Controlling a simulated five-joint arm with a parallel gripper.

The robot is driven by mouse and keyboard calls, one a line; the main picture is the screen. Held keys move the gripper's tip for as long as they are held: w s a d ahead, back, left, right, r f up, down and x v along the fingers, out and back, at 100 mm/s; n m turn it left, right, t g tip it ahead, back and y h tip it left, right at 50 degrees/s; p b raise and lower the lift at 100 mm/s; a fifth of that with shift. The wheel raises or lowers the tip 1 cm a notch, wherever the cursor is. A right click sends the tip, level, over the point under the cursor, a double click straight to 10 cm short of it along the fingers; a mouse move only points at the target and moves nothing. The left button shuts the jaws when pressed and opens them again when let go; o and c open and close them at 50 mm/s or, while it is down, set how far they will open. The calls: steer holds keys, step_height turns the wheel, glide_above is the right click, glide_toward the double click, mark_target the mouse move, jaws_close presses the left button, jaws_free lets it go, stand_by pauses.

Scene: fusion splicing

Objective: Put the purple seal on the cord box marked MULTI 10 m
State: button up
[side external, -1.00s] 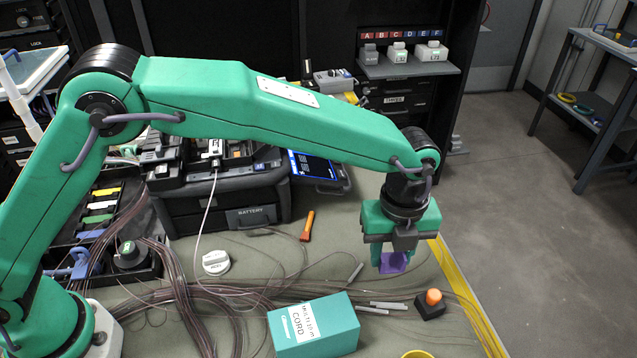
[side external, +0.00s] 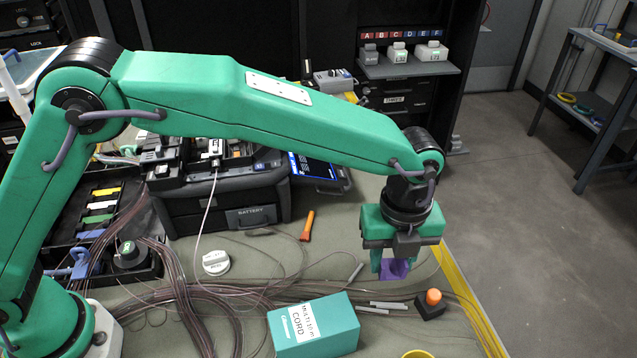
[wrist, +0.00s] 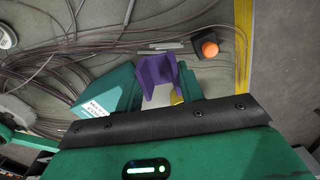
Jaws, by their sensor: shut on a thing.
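The purple seal (side external: 393,270) is held between the fingers of my gripper (side external: 394,262), above the mat. It also shows in the wrist view (wrist: 158,80), between the green fingers. The teal cord box (side external: 335,335) lies on the mat, to the left of and nearer the camera than my gripper. Its white label reads MULTI 10 m CORD, with the first word partly hard to read. In the wrist view the box (wrist: 115,92) is at the left of the seal. The seal is apart from the box.
A black block with an orange button (side external: 432,298) stands right of the box. Grey sleeves (side external: 380,306) and a bundle of brown fibres (side external: 200,300) lie on the mat. A white round reel (side external: 216,262) and an orange-handled tool (side external: 307,226) lie farther back. A yellow ring shows at the bottom edge.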

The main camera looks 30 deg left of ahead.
mark_target(313, 320)
steer(key=shift+s+a+r, duration=0.15)
steer(key=shift+s+r, duration=0.25)
steer(key=shift+s, duration=0.1)
steer(key=s+a+r+m, duration=0.3)
steer(key=s, duration=0.3)
steer(key=s+a+r+m, duration=0.3)
steer(key=s+m, duration=0.1)
steer(key=s, duration=0.2)
steer(key=shift+s, duration=0.2)
steer(key=shift+f, duration=0.1)
steer(key=shift+f, duration=4)
steer(key=shift+f, duration=0.1)
steer(key=o, duration=1)
step_height(313, 320, up, 12)
